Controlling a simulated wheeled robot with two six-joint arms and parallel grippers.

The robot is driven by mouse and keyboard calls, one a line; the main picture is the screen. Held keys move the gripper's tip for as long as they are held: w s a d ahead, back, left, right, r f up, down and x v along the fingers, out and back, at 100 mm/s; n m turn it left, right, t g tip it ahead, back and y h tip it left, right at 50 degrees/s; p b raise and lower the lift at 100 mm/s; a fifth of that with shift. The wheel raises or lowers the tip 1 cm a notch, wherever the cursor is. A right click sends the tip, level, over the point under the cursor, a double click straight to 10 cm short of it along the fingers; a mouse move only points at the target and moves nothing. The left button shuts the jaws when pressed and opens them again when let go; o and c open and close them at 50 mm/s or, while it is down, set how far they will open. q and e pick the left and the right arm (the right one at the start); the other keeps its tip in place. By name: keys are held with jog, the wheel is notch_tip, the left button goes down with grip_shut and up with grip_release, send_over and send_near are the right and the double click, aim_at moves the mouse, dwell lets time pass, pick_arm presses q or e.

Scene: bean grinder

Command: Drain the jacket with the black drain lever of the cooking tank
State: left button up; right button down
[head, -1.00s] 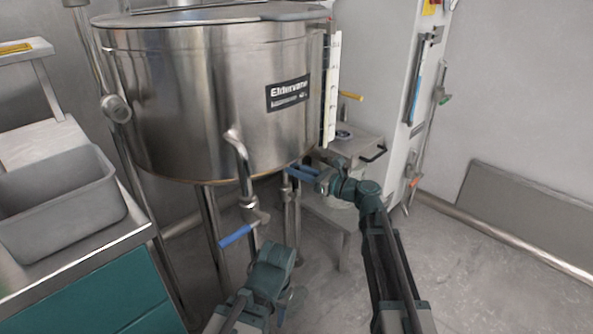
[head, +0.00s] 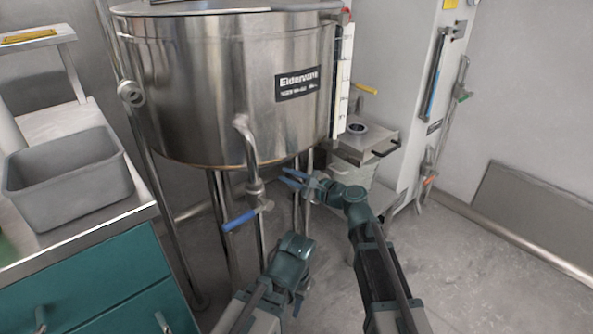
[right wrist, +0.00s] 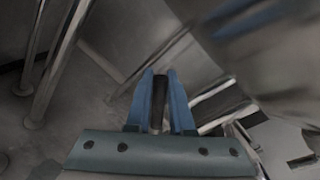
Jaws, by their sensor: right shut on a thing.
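The cooking tank (head: 225,95) is a large steel vessel on legs, with a dark "Eldervane" label on its front. My right gripper (head: 288,177) is under the tank's right front edge. In the right wrist view its two blue fingers (right wrist: 161,97) are closed on a dark bar, which appears to be the black drain lever (right wrist: 159,103). The fingers and tank hide the lever in the head view. A blue-handled valve (head: 239,220) hangs on the front outlet pipe, left of my right gripper. My left arm is low at front centre; its fingers cannot be made out.
A grey tub (head: 68,180) sits on the steel counter (head: 95,235) at left. A small steel stand (head: 368,143) with a black handle is right of the tank, beside a white cabinet. Tank legs and pipes crowd my right gripper. Floor at right is open.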

notch_tip(320, 180, down, 8)
jog(key=s+a+n+t+h+b, duration=0.1)
jog(key=s+a+n+h+b, duration=0.1)
jog(key=n+b, duration=0.4)
jog(key=shift+s+a+n, duration=0.3)
jog(key=shift+s+n, duration=0.05)
jog(key=shift+n, duration=0.85)
jog(key=shift+f, duration=0.1)
jog(key=c, duration=0.8)
grip_release()
jog(key=p+v, duration=0.1)
jog(key=v, duration=0.6)
jog(key=shift+s+d, duration=0.1)
jog(key=shift+s, duration=0.15)
